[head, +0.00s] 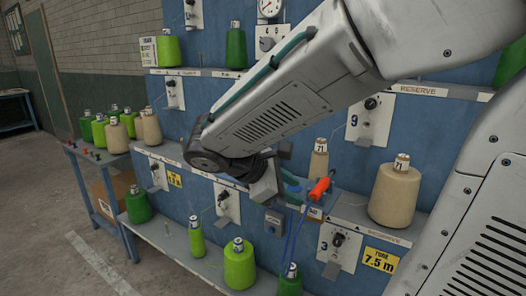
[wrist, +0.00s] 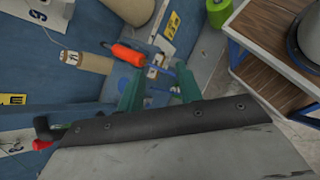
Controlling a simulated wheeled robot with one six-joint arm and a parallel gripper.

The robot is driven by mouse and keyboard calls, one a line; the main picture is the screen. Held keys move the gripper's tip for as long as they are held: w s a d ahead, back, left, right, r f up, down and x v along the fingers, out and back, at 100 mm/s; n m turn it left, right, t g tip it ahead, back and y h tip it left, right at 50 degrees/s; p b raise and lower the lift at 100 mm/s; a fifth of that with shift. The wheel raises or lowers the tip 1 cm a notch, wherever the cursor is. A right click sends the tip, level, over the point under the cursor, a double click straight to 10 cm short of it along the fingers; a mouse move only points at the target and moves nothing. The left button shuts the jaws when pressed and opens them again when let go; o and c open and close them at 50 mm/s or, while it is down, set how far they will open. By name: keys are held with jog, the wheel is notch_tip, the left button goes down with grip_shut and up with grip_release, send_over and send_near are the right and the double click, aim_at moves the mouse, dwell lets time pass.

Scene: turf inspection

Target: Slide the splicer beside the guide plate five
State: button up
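A tool with an orange handle (head: 319,190), which I take to be the splicer, is just right of my gripper in the head view. In the wrist view its orange handle (wrist: 128,54) points left, and its metal end lies near the gap between my fingertips. My gripper (head: 291,190) has teal fingers. In the wrist view the fingers of my gripper (wrist: 160,88) stand apart, with no clear contact on the tool. Several white guide plates are on the blue wall, including plate nine (head: 371,118) and plate three (head: 338,248). I cannot make out which is plate five.
Cones stand on the shelves, including a tan cone (head: 394,192) right of the tool and a lime cone (head: 239,265) below. A table (head: 90,158) with several cones stands at left. A lime spool (wrist: 218,12) shows in the wrist view. The floor at left is clear.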

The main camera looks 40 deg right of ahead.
jog(key=w+a+r+n+t+h, duration=0.1)
jog(key=w+n+t+h, duration=0.4)
jog(key=w+n+h, duration=0.75)
jog(key=w+d+y, duration=0.1)
jog(key=d, duration=0.1)
jog(key=w+d+m+y, duration=0.1)
jog(key=w+d+y, duration=0.1)
jog(key=w+d+m+y, duration=0.1)
jog(key=d, duration=0.2)
jog(key=shift+w+r+y, duration=0.2)
jog(key=shift+w+y, duration=0.15)
jog(key=shift+w, duration=0.05)
jog(key=shift+c, duration=0.2)
grip_shut()
